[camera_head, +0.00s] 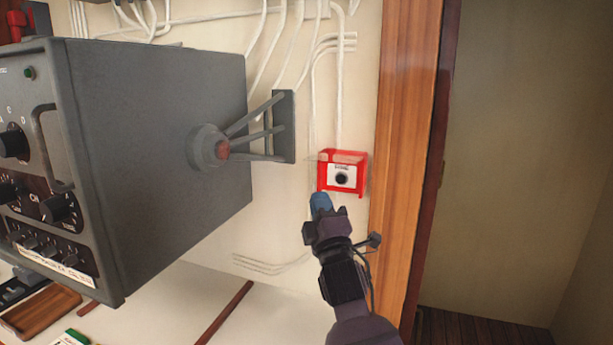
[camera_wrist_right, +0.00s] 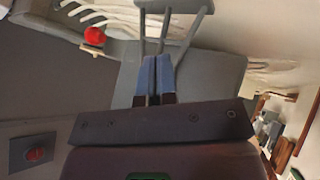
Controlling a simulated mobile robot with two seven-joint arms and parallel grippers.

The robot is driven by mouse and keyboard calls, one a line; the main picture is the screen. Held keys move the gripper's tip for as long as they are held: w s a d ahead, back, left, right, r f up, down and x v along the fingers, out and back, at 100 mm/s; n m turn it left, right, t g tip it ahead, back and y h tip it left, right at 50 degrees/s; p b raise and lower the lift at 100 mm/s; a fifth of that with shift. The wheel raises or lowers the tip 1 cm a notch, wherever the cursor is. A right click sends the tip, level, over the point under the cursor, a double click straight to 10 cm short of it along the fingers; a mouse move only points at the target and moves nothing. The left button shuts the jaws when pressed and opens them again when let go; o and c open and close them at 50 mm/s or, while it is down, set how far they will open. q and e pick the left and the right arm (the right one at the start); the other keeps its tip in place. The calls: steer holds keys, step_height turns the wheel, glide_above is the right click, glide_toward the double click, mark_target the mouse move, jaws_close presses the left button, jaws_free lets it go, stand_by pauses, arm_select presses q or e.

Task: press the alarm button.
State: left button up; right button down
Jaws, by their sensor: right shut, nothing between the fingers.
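The alarm button (camera_head: 342,179) is a round black button on a white plate, set in a red box on the cream wall. My right gripper (camera_head: 321,203) is shut and empty, its blue fingertips just below and left of the red box in the head view. From this view I cannot tell how far the tips are from the wall, or whether they touch the box. In the right wrist view the blue fingers (camera_wrist_right: 153,80) are pressed together with nothing between them. I cannot make out the button in that view. My left gripper is not in view.
A large grey equipment cabinet (camera_head: 170,150) stands left, its bracket (camera_head: 284,126) jutting toward the wall near the red box. White cables (camera_head: 313,90) run down the wall. A wooden post (camera_head: 403,130) stands right of the box. The wall below the bracket is mostly clear.

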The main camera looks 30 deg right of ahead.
mark_target(341, 179)
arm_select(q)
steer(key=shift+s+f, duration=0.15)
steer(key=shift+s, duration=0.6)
arm_select(e)
steer(key=shift+s+r+n, duration=0.2)
steer(key=shift+s+n, duration=0.35)
steer(key=shift+n, duration=0.65)
steer(key=shift+d, duration=0.1)
arm_select(q)
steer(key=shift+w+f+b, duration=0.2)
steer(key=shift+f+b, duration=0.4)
steer(key=shift+b, duration=0.1)
arm_select(e)
steer(key=w+d, duration=0.6)
steer(key=shift+d, duration=0.35)
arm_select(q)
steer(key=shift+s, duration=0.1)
arm_select(e)
steer(key=shift+s, duration=0.1)
